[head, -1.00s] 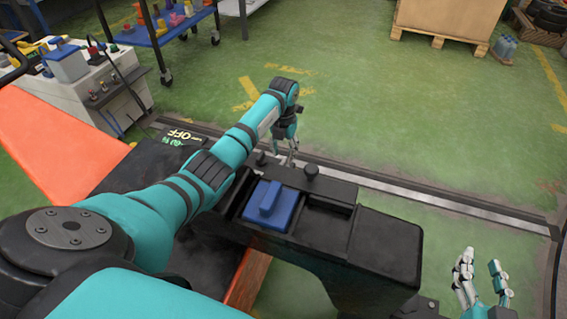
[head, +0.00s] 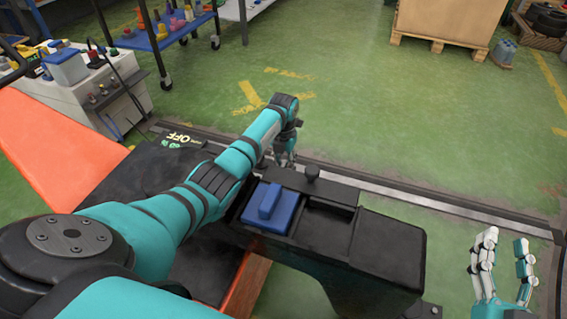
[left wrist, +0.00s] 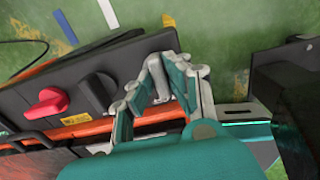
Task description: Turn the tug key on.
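The tug's dark control panel (left wrist: 100,72) fills the middle of the left wrist view. It carries a red knob (left wrist: 46,102), a black knob (left wrist: 98,90) and a grey upright piece, which looks like the key (left wrist: 156,74). My left gripper (left wrist: 155,82) is open, with its fingers on either side of the grey piece; contact is unclear. In the head view my left gripper (head: 286,150) is small above the console's far edge, and my arm hides the key. My right gripper (head: 503,262) is open and empty at the lower right.
A blue cart (head: 165,32) and a crate (head: 450,20) stand behind. Green floor between is clear.

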